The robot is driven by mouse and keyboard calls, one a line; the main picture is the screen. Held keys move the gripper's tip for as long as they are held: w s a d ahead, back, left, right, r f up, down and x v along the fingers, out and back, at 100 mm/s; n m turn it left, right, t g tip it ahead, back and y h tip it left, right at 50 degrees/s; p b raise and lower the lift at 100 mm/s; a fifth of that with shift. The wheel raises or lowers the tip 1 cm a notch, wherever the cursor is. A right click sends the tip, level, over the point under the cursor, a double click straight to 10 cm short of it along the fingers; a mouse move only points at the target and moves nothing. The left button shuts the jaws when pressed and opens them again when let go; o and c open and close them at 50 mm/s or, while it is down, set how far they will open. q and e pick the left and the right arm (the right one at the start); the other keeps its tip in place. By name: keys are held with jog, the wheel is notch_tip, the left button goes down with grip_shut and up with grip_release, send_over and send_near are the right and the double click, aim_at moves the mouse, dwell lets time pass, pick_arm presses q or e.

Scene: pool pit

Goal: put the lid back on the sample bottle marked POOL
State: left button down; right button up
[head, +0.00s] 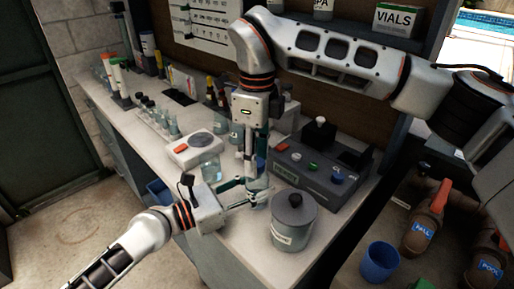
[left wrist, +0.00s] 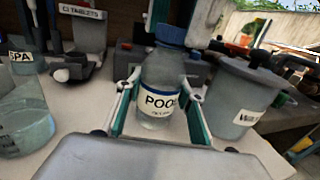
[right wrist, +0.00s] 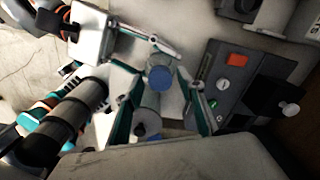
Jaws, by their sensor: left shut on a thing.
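The sample bottle marked POOL (left wrist: 158,103) stands upright in the left wrist view, with clear contents. Its blue lid (left wrist: 171,35) sits on its mouth, and it also shows from above in the right wrist view (right wrist: 160,78). My left gripper (head: 249,196) is shut on the bottle's sides, over the worktop. My right gripper (head: 256,165) points down from above the bottle. Its fingers are apart, one on each side of the lid (right wrist: 160,72), and appear clear of it. In the head view the grippers largely hide the bottle.
A grey lidded jar (head: 292,226) stands close to the right of the bottle. A control box (head: 320,170) with coloured buttons is behind it. A glass beaker (head: 211,168) and a white device (head: 197,150) stand to the left. A blue cup (head: 380,262) is at lower right.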

jog(key=shift+c, duration=0.4)
grip_shut()
jog(key=shift+m, duration=0.3)
jog(key=m, duration=0.8)
jog(key=shift+o, duration=1.1)
grip_release()
notch_tip(320, 180, up, 12)
